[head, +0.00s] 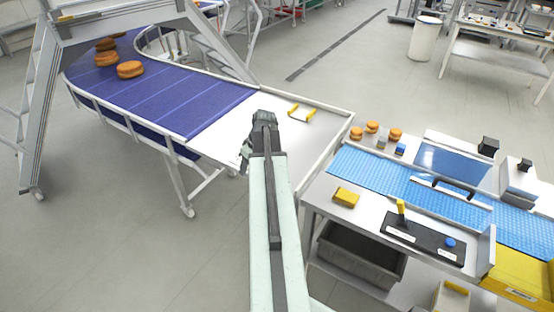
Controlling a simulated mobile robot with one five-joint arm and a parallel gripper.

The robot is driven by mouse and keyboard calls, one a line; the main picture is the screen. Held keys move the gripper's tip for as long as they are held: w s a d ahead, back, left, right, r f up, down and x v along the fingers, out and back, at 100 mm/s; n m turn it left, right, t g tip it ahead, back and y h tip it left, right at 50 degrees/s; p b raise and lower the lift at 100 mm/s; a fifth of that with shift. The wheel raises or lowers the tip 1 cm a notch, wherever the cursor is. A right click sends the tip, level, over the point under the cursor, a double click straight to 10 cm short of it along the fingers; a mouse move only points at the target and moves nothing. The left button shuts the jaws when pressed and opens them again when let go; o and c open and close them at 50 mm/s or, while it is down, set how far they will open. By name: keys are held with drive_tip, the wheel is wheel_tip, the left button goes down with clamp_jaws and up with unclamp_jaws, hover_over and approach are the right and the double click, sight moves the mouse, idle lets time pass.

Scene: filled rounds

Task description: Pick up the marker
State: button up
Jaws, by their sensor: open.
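I cannot pick out a marker for certain. A slim yellow upright piece (400,207) stands on a black panel (420,236) on the right bench, and its shape could fit one; it is too small to tell. My gripper (246,154) is over the white end table (220,137) of the purple conveyor, well to the left of that panel. It is open, seen from behind, and my arm hides part of the table. I see nothing held in it, though its fingertips are partly hidden.
A yellow U-shaped piece (302,113) lies on the white table. Brown rounds (130,69) sit on the purple conveyor (180,90). The right bench holds a blue belt (375,173), a yellow block (346,197), a blue knob (449,243) and a yellow bin (522,272). Grey crate (350,256) below.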

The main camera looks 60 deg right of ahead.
drive_tip(key=s+d+r, duration=0.3)
drive_tip(key=s+d, duration=0.6)
drive_tip(key=d, duration=0.1)
drive_tip(key=shift+t+h, duration=0.4)
drive_tip(key=b+x, duration=0.3)
drive_tip(key=x, duration=0.1)
drive_tip(key=b+x, duration=0.4)
drive_tip(key=shift+s+a+f, duration=0.15)
drive_tip(key=shift+f, duration=0.15)
drive_tip(key=shift+r, duration=0.2)
clamp_jaws()
